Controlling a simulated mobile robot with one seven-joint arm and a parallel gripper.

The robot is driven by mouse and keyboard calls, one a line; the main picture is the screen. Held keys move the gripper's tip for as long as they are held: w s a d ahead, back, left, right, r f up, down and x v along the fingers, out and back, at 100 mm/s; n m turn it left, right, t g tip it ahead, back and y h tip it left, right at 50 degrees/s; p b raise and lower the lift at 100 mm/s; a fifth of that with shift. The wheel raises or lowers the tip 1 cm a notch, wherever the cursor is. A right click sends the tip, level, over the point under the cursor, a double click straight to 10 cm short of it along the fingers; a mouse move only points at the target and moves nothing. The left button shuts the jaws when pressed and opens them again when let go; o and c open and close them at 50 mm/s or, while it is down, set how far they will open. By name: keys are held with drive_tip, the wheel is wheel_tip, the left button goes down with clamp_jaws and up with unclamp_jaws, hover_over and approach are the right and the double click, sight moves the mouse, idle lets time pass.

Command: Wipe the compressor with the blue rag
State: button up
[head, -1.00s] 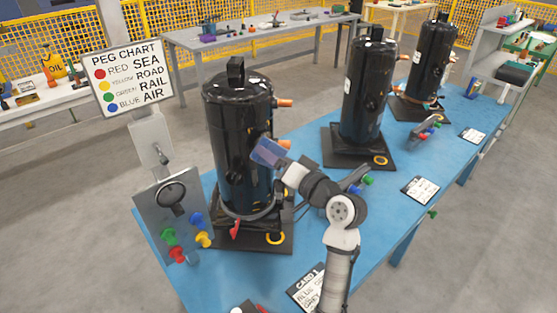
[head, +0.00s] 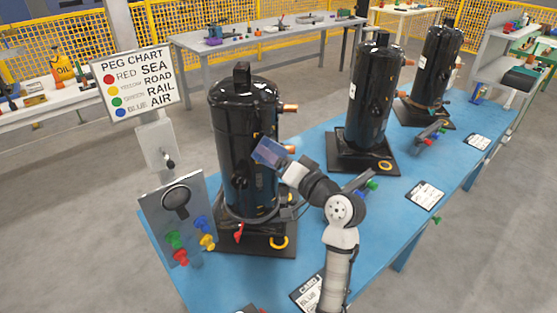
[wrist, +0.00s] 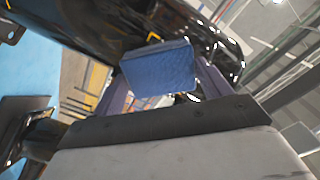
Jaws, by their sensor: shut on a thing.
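The nearest compressor (head: 236,140) is a tall glossy black cylinder on a black base plate at the left end of the blue table. My gripper (head: 276,153) is at its right side, at about mid height. It is shut on the blue rag (head: 264,151), which lies against or very close to the black shell. In the wrist view the blue rag (wrist: 160,69) shows as a flat blue pad between my fingers, in front of the dark compressor (wrist: 105,25). Whether the pad touches the shell cannot be told for sure.
Two more black compressors (head: 372,95) (head: 433,65) stand farther back on the blue table (head: 330,232). A panel with coloured pegs (head: 178,220) and a peg chart sign (head: 137,85) stand at the left. Labelled cards (head: 424,195) lie along the table's right edge.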

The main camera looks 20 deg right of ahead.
sight(274, 146)
drive_tip(key=shift+s+r+p, duration=0.1)
drive_tip(key=shift+r+p, duration=0.9)
drive_tip(key=shift+r, duration=0.75)
drive_tip(key=shift+f, duration=0.1)
drive_tip(key=f+b, duration=0.3)
drive_tip(key=f, duration=0.1)
drive_tip(key=shift+w+a, duration=0.1)
drive_tip(key=shift+w, duration=0.15)
drive_tip(key=b+v, duration=0.1)
drive_tip(key=v, duration=0.5)
drive_tip(key=shift+s, duration=0.1)
drive_tip(key=shift+b+v, duration=0.35)
drive_tip(key=shift+v, duration=1.05)
